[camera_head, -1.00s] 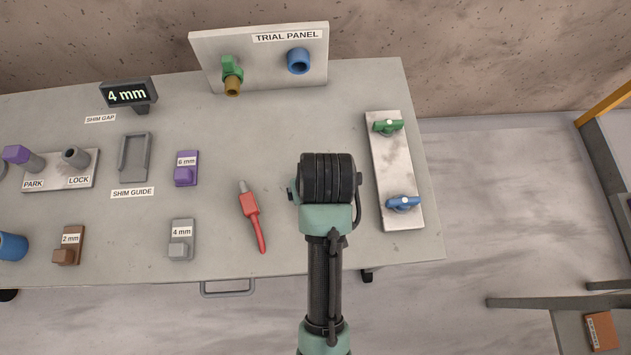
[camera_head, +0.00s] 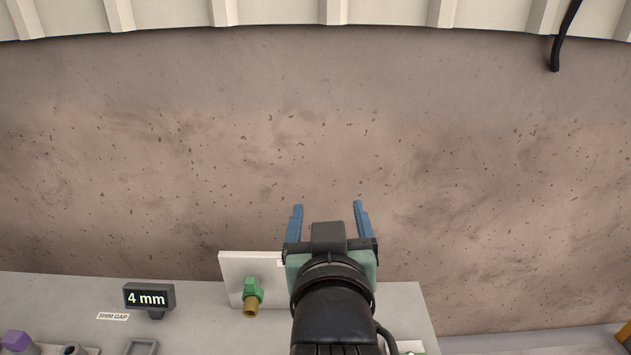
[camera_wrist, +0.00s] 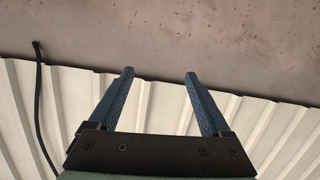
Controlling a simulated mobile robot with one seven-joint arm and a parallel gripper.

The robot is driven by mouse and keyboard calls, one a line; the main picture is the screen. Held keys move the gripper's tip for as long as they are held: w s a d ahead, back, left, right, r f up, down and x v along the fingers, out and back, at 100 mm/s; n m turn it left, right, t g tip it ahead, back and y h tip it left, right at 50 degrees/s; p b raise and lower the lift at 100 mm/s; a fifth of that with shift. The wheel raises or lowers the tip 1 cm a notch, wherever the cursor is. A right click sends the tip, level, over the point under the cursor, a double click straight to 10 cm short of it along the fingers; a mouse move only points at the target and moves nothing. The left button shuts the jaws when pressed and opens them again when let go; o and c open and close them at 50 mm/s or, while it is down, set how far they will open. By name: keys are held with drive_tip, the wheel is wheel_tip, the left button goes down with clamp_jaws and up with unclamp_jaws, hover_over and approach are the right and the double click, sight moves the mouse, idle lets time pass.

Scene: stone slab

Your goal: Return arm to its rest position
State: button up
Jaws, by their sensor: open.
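My gripper (camera_head: 328,220) is raised in front of the wall, above the back edge of the bench in the head view. Its two blue fingers stand apart with nothing between them. The wrist view also shows my gripper (camera_wrist: 160,80) open and empty, with wall and pale corrugated panelling beyond it. My arm hides part of the trial panel and the bench's right part.
The bench (camera_head: 200,310) shows only along the bottom of the head view. On it are the trial panel (camera_head: 235,268) with a green valve (camera_head: 252,288), and a display (camera_head: 149,298) reading 4 mm. A black cable (camera_head: 562,40) hangs at upper right.

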drive_tip(key=s+r+t, duration=0.4)
drive_tip(key=r, duration=0.6)
drive_tip(key=s+a+r+t, duration=0.1)
drive_tip(key=s+r+t, duration=0.2)
drive_tip(key=r, duration=0.7)
drive_tip(key=s+r+t, duration=0.4)
drive_tip(key=s+r, duration=0.1)
drive_tip(key=r, duration=0.5)
drive_tip(key=shift+a+m+t, duration=0.3)
drive_tip(key=shift+a+m, duration=0.05)
drive_tip(key=shift+m, duration=0.05)
drive_tip(key=shift+f, duration=0.1)
